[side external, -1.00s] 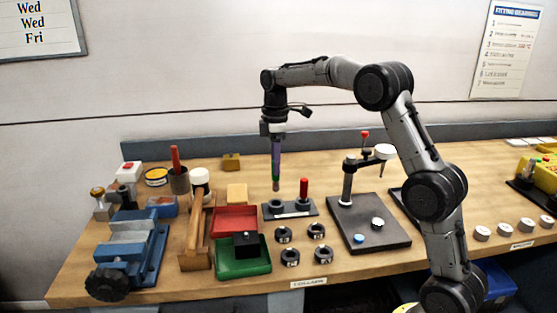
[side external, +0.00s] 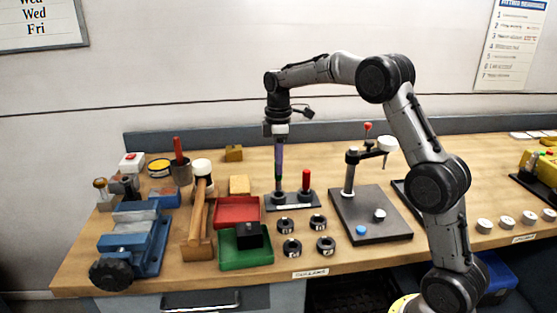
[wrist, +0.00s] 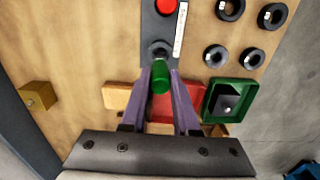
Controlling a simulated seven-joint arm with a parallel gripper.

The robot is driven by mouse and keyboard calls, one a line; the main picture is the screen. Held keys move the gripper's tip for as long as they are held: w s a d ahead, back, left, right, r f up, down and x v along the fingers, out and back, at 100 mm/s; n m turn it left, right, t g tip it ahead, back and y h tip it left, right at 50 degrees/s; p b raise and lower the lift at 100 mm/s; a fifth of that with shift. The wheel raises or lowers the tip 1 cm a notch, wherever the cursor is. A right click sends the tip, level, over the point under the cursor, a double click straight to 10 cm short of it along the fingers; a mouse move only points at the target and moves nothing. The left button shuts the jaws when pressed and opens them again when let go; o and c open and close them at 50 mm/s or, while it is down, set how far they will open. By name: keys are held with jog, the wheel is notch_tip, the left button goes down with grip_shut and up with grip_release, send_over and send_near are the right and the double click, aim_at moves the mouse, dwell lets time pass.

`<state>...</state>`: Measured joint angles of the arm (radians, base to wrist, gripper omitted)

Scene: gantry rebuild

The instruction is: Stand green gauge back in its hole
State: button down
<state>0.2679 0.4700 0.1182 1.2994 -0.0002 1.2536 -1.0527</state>
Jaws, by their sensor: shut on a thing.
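My gripper (side external: 279,168) points straight down, its purple fingers shut on the green gauge (side external: 278,183). The gauge is upright, directly over the left socket of the dark gauge stand (side external: 293,206). Its lower end meets the socket's ring in the side view; I cannot tell how deep it sits. In the wrist view the green gauge (wrist: 160,77) shows between the fingers, with the socket ring (wrist: 158,49) just beyond it. A red gauge (side external: 306,180) stands in the other hole of the stand.
Several black collars (side external: 291,248) lie in front of the stand. A red tray (side external: 238,208) and a green tray (side external: 232,262) are on the left, beside a mallet (side external: 197,215). A dark plate with an indicator post (side external: 349,176) stands on the right.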

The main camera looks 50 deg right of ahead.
aim_at(279, 181)
jog(key=shift+f, duration=0.9)
jog(key=shift+f, duration=0.35)
jog(key=shift+f, duration=0.55)
jog(key=c, duration=0.6)
grip_release()
notch_tip(279, 181, up, 14)
jog(key=shift+f, duration=0.2)
jog(key=shift+r, duration=0.1)
